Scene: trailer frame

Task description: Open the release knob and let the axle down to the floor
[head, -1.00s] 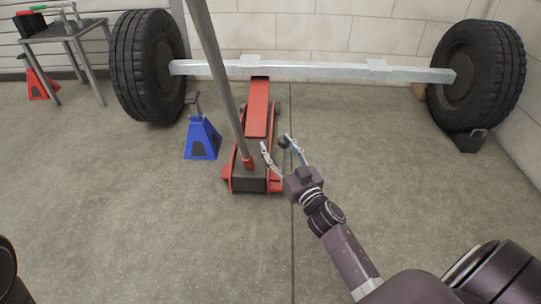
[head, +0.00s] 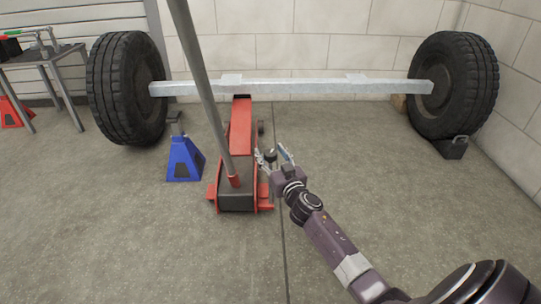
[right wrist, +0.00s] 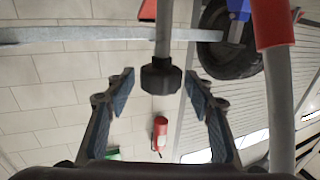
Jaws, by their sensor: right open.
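A black release knob (right wrist: 161,77) on a grey shaft sits between the two fingers of my open right gripper (right wrist: 159,73), with a gap on both sides. In the head view the right gripper (head: 271,155) is beside the right side of the red floor jack (head: 241,127), and the knob (head: 270,157) shows small between its fingers. The jack's long grey handle (head: 205,85) rises from a red socket (head: 233,180). The pale metal axle (head: 300,88), with a wheel at each end, lies across the jack's far end. The contact there is hidden. My left gripper is out of view.
A blue jack stand (head: 184,160) stands left of the jack. The left tyre (head: 118,90) and right tyre (head: 460,85) flank it, with a dark chock (head: 452,147) by the right one. A metal table (head: 45,62) is at far left. The front floor is clear.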

